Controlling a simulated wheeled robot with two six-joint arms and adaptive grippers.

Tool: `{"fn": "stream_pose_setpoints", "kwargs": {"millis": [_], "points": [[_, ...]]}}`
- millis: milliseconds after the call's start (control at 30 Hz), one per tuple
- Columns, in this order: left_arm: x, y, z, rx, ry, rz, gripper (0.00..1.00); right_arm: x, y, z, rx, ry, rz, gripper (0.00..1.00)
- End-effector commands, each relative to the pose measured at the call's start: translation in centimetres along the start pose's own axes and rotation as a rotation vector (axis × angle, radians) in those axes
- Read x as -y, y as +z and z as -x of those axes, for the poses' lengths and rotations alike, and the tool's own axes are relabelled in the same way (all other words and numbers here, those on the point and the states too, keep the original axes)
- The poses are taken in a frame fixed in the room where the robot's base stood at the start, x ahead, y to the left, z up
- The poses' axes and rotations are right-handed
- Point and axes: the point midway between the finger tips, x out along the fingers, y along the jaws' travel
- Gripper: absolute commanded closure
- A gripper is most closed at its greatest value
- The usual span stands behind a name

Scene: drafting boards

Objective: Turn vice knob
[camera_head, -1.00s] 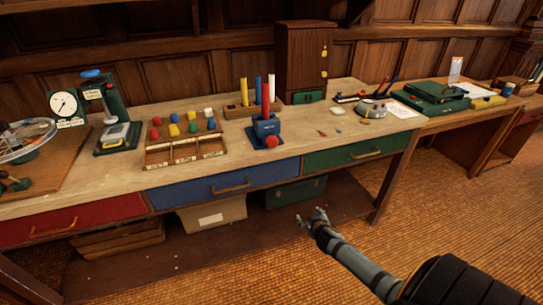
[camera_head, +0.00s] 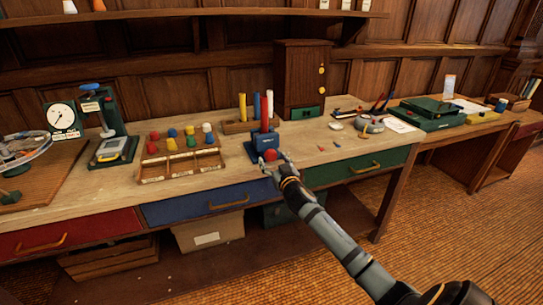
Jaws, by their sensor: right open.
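The blue vice (camera_head: 266,143) stands near the front edge of the wooden bench, with a red rod (camera_head: 264,112) upright at its top. Its round red knob (camera_head: 270,155) faces the front. My right gripper (camera_head: 274,163) is open at the knob, with its fingers on either side of it. I cannot tell whether the fingers touch the knob. My left gripper is out of view.
A compartment tray with several coloured pegs (camera_head: 183,155) sits left of the vice. A rack with upright coloured sticks (camera_head: 236,126) and a wooden cabinet (camera_head: 300,75) stand behind. Blue (camera_head: 213,203) and green (camera_head: 350,170) drawers lie below the bench top.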

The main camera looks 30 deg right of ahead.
Motion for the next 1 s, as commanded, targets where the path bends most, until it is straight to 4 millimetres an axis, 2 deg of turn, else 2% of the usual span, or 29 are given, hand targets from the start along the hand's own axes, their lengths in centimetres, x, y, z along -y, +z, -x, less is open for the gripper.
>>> {"fn": "stream_pose_setpoints", "kwargs": {"millis": [100,200,467,567,867,900,1000], "points": [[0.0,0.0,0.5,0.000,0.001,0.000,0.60,-0.1,-0.1,-1.5,0.001,0.002,-0.001,0.34],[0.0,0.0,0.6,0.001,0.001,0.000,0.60,0.0,-0.1,-2.1,0.000,0.000,0.000,0.34],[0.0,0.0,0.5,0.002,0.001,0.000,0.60,0.0,0.1,-2.2,0.001,0.000,0.002,0.34],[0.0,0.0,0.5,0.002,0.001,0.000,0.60,0.0,0.1,-2.2,0.001,0.000,0.002,0.44],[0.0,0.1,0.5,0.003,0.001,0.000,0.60,0.0,0.1,-2.2,0.001,0.000,0.001,0.85],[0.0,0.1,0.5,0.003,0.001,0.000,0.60,0.0,0.1,-2.2,0.001,0.000,0.001,0.88],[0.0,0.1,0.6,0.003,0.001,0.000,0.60,0.0,0.1,-2.2,0.001,0.000,0.004,0.88]]}}
